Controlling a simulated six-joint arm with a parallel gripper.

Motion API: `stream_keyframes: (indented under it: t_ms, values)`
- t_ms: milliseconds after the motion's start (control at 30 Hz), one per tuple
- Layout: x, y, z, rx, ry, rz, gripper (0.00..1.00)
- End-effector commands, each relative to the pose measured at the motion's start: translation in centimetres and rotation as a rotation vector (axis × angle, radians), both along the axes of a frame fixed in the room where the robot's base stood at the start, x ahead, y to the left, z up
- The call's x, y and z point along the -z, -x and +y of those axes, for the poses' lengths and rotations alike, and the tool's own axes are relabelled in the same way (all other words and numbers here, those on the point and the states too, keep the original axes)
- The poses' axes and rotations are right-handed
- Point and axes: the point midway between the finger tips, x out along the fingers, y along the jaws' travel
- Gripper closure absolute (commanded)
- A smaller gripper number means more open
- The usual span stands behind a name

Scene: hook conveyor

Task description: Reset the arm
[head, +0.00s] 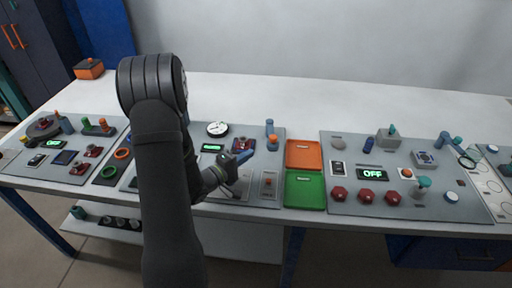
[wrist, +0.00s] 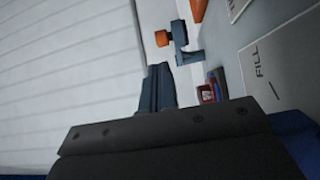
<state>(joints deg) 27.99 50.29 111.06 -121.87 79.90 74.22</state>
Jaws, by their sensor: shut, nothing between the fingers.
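My gripper (head: 243,157) is in the head view, above the middle panel (head: 262,198) of the long table. Its blue fingertips point right and slightly up in the picture. In the wrist view its dark blue fingers (wrist: 155,88) are together, with nothing between them. My dark arm comes up from the bottom of the head view and bends over, hiding part of the panels behind it.
An orange tray (head: 303,154) and a green tray (head: 304,190) lie right of my gripper. A blue post (head: 270,128) stands just beyond it. A right panel (head: 405,165) carries red knobs and a display reading OFF. The table's back strip is mostly clear.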

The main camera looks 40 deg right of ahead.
Motion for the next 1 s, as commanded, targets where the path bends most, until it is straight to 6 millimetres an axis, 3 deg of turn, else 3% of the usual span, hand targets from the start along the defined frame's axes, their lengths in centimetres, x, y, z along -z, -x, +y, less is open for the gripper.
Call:
stream_keyframes:
  t_ms: [200, 400, 767, 1000]
  values:
    - [0.0, 1.4, 3.3, -0.002, -0.001, 0.001, 1.0]
    - [0.0, 2.0, 4.2, 0.001, 0.0, 0.0, 1.0]
    - [0.0, 1.9, 4.1, 0.001, 0.0, -0.001, 1.0]
    - [0.0, 0.7, 1.4, 0.003, 0.001, -0.003, 1.0]
